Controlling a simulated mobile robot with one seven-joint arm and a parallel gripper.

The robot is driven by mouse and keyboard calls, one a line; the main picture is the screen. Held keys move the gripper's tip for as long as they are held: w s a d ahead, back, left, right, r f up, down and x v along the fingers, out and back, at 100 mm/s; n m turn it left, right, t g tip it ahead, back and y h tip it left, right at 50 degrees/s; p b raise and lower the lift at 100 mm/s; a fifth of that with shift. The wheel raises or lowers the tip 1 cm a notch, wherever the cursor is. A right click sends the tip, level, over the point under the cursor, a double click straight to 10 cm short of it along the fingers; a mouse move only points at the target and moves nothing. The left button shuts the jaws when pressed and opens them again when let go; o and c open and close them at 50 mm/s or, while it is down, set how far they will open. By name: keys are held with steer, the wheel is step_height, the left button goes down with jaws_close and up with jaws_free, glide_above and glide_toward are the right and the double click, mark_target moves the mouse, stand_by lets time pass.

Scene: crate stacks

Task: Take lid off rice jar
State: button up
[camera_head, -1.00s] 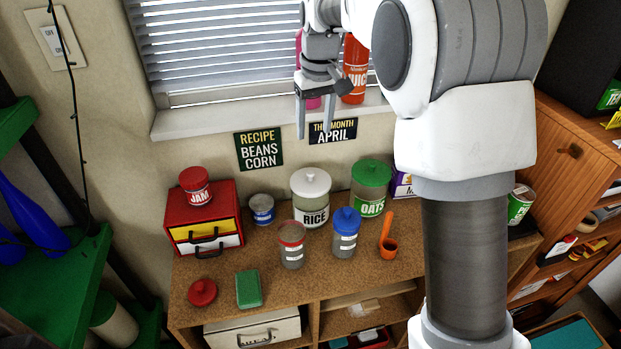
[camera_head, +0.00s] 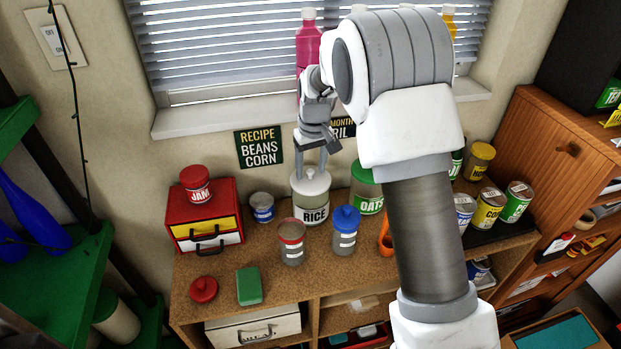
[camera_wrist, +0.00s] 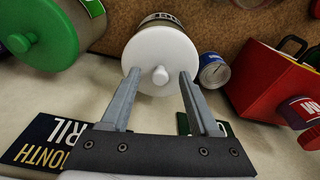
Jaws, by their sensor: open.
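The rice jar (camera_head: 312,211) stands upright on the brown counter, with its white lid (camera_head: 311,184) on top. The word RICE shows on its front label. My gripper (camera_head: 312,170) is open and points down at the lid from just above. In the wrist view, my gripper (camera_wrist: 157,73) has one finger on each side of the lid's round knob (camera_wrist: 160,75), with gaps between knob and fingers. The white lid (camera_wrist: 161,52) fills the space beyond the fingertips. I cannot tell whether the fingertips touch the lid's top.
The green-lidded oats jar (camera_head: 368,204) stands close on the right. A blue can (camera_head: 262,208) and a red drawer box (camera_head: 205,220) stand on the left. The wall is behind.

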steer(key=shift+f, duration=0.1)
steer(key=shift+c, duration=0.2)
jaws_close()
